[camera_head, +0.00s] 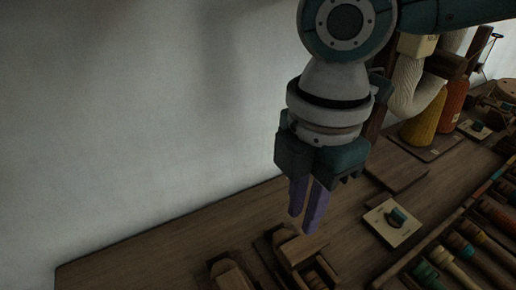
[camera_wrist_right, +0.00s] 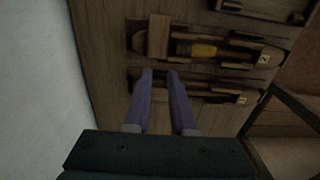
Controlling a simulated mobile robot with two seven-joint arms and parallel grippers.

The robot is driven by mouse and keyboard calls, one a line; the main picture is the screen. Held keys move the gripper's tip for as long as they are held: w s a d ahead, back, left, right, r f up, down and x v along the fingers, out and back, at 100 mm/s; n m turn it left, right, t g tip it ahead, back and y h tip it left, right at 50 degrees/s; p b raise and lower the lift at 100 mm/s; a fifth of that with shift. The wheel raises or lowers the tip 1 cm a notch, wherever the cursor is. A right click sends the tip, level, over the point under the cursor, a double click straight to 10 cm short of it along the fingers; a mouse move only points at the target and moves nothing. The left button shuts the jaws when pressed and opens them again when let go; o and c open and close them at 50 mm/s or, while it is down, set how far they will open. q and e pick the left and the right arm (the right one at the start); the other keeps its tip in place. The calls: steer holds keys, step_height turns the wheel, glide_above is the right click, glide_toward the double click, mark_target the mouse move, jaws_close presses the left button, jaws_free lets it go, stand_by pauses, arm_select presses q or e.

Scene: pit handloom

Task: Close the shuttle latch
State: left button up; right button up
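My right gripper (camera_head: 303,221) points down with its two purple fingers apart and nothing between them. In the wrist view the fingertips (camera_wrist_right: 160,73) show over the edge of the lower wooden shuttle (camera_wrist_right: 205,95). A second shuttle (camera_wrist_right: 245,43) lies parallel above it in that view and holds a yellow bobbin (camera_wrist_right: 196,49). A pale wooden block (camera_wrist_right: 158,37) sits across its left part; I cannot tell for sure if this is the latch. In the head view one shuttle (camera_head: 296,246) is just below the fingers, partly cut off. My left gripper is not in view.
A rack of coloured bobbins (camera_head: 468,250) fills the lower right. Yellow (camera_head: 427,122) and orange (camera_head: 453,100) cones stand behind. A pale wall (camera_head: 130,120) borders the wooden table (camera_head: 150,255).

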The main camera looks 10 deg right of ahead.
mark_target(297, 250)
steer(key=f+b, duration=0.1)
steer(key=f, duration=0.2)
steer(key=f+b, duration=0.1)
steer(key=f, duration=0.3)
steer(key=f+b, duration=0.1)
steer(key=f, duration=0.2)
steer(key=shift+w+d+f, duration=0.25)
steer(key=shift+w+d, duration=0.1)
steer(key=shift+w, duration=0.05)
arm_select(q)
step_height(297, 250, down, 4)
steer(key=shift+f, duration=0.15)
arm_select(e)
jaws_close()
